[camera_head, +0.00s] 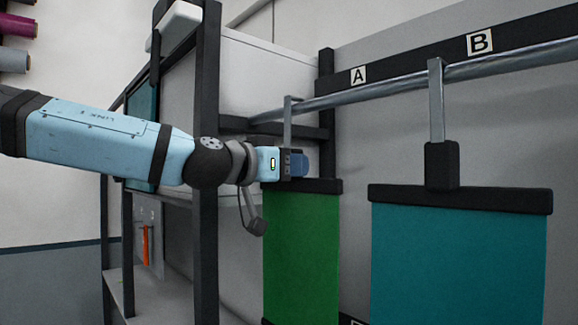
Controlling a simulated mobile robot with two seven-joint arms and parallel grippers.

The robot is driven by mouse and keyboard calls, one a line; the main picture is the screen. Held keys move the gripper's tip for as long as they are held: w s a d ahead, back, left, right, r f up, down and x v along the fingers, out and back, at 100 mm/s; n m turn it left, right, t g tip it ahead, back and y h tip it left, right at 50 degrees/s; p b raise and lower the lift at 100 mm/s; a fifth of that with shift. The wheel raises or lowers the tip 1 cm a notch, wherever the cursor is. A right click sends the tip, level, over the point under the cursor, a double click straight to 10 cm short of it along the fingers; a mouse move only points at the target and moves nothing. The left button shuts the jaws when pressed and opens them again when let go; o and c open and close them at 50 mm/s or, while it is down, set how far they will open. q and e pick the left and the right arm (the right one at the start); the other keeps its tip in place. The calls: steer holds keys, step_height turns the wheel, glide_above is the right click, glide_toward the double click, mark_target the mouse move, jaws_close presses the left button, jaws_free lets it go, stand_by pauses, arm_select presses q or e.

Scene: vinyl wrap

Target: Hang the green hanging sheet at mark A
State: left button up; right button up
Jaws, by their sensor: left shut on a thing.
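The green hanging sheet (302,255) hangs upright from a dark top bar, with a grey hook (288,122) rising from it to the metal rail (350,95). The hook's top is at the rail below and left of mark A (358,76); whether the rail bears its weight I cannot tell. My left gripper (298,164) is shut on the sheet's hanger block, just above the top bar. The gripper hides most of that block. My right gripper is not in view.
A teal sheet (458,260) hangs from the same rail under mark B (480,43), right of the green one, with a gap between them. A dark shelf frame (205,230) stands left of the green sheet. Coloured rolls (18,26) are at the upper left.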

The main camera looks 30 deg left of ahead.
arm_select(q)
steer(key=o, duration=1.1)
steer(key=shift+s, duration=0.35)
steer(key=b+v, duration=0.2)
steer(key=v, duration=1.1)
steer(key=shift+a, duration=0.15)
